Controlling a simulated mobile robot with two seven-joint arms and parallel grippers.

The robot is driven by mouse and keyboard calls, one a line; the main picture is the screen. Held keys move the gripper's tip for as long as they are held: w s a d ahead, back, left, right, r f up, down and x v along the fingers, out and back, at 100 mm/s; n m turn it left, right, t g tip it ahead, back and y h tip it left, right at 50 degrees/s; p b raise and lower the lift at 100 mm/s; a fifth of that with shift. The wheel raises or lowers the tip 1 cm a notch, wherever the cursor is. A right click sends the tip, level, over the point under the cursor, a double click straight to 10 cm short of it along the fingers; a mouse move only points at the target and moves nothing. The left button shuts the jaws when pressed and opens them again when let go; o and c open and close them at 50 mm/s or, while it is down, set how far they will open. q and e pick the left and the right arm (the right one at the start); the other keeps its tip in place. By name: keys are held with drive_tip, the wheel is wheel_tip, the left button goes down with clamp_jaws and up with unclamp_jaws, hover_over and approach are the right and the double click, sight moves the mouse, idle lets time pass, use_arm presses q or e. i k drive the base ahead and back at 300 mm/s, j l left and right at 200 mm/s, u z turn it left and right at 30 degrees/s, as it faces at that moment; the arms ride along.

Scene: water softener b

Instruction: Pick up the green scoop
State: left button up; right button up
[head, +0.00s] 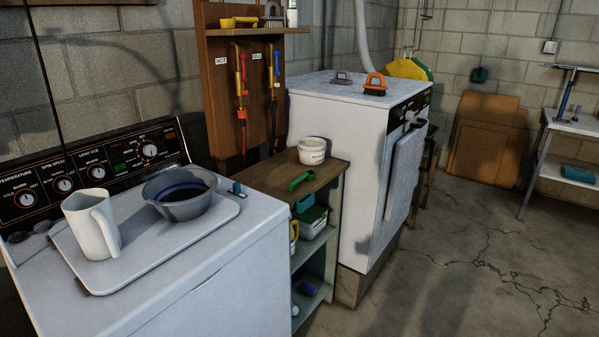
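The green scoop (301,180) lies on the top of a small wooden shelf unit (265,180) between the washer and the dryer. It is near the front part of that top, in front of a white tub (312,151), with a small gap between them. Neither of my grippers shows in the head view.
The washer (220,265) at left bears a tray (150,258) with a white jug (92,225) and a grey bowl (180,192). The white dryer (345,150) stands right of the shelf, with an orange-handled brush (375,85) on top. Open floor lies at right.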

sight(308, 175)
drive_tip(key=i+l+u, duration=0.15)
drive_tip(key=i+l, duration=0.25)
drive_tip(key=i+l+u, duration=0.15)
drive_tip(key=i+l, duration=0.25)
drive_tip(key=l, duration=0.2)
